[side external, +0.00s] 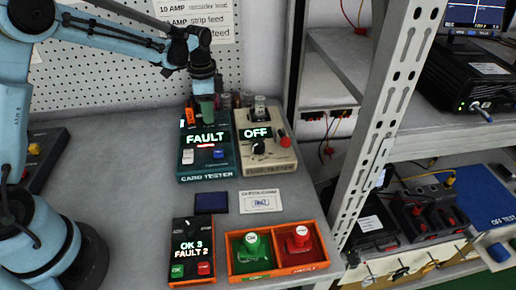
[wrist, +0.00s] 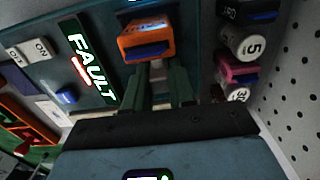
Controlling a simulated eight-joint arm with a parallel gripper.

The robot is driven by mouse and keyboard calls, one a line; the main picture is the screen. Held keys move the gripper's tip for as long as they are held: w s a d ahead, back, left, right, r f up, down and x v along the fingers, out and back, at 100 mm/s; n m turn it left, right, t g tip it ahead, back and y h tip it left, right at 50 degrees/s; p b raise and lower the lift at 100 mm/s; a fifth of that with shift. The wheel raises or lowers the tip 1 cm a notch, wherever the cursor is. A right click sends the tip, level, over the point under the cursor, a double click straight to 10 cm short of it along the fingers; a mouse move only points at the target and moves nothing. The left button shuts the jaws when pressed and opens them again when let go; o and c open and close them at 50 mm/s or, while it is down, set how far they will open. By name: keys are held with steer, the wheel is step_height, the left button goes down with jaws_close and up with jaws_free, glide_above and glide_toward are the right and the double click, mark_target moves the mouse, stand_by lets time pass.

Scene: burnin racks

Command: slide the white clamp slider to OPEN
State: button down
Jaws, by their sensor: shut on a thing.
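My gripper (side external: 207,108) reaches down onto the back of the teal card tester (side external: 206,175), just right of an orange block. In the wrist view my dark green fingers (wrist: 166,88) are close together and shut, with their tips beside the orange block (wrist: 146,40), which has a blue piece in it. The tester's display (wrist: 90,62) reads FAULT. A white ON rocker (wrist: 36,50) and a blue button (wrist: 66,96) are on the same panel.
A cream tester (side external: 284,160) reading OFF stands close on the right. Small labelled cylinders (wrist: 236,42) stand behind. In front are a dark blue card (side external: 211,202), a counter box (side external: 193,262) and an orange two-part bin (side external: 276,270). A grey rack post (side external: 380,110) rises at right.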

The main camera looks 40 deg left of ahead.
mark_target(224, 120)
steer(key=shift+w+d, duration=1.4)
steer(key=shift+d, duration=0.05)
steer(key=c, duration=1)
jaws_free()
step_height(224, 120, up, 12)
steer(key=shift+s+r, duration=0.15)
steer(key=s+d+f+n+t, duration=0.1)
steer(key=s+n+t, duration=0.2)
steer(key=s, duration=0.6)
steer(key=s+d+f+n+t, duration=0.2)
steer(key=s+n+t, duration=0.2)
steer(key=s, duration=0.6)
steer(key=shift+s+n, duration=0.15)
steer(key=shift+n, duration=0.85)
